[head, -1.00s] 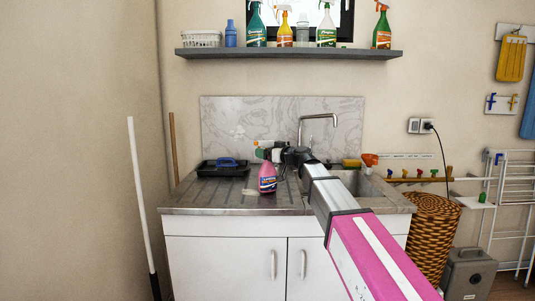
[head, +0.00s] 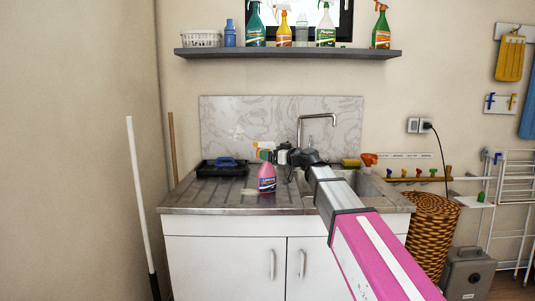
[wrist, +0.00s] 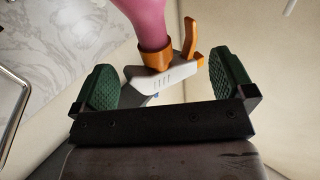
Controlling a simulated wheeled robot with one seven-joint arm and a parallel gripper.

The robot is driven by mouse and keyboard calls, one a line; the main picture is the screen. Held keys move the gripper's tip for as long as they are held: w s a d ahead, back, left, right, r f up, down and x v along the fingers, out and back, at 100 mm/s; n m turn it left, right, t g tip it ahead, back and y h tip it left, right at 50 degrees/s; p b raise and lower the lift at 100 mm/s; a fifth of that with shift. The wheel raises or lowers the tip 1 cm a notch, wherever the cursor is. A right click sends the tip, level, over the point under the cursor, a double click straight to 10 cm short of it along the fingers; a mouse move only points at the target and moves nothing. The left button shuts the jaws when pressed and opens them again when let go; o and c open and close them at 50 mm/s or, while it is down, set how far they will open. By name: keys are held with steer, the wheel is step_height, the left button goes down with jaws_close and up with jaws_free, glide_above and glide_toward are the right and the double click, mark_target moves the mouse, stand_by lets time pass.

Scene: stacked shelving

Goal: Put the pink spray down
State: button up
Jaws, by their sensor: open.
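The pink spray (head: 267,180) stands upright on the metal counter left of the sink, with its label facing the head camera. In the wrist view, the pink bottle (wrist: 144,22) shows with its orange collar and white-and-orange spray head. My gripper (wrist: 164,84) is open, with one green pad on each side of the spray head and a gap between each pad and the head. In the head view, my gripper (head: 270,154) is at the top of the bottle and partly hides its spray head.
A black tray (head: 222,171) with a blue-handled item lies left on the counter (head: 215,195). The faucet (head: 301,128) and sink are to the right. A shelf (head: 290,53) with several bottles hangs above. An orange spray top (head: 369,159) shows right of the sink.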

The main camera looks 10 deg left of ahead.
steer(key=v, duration=0.9)
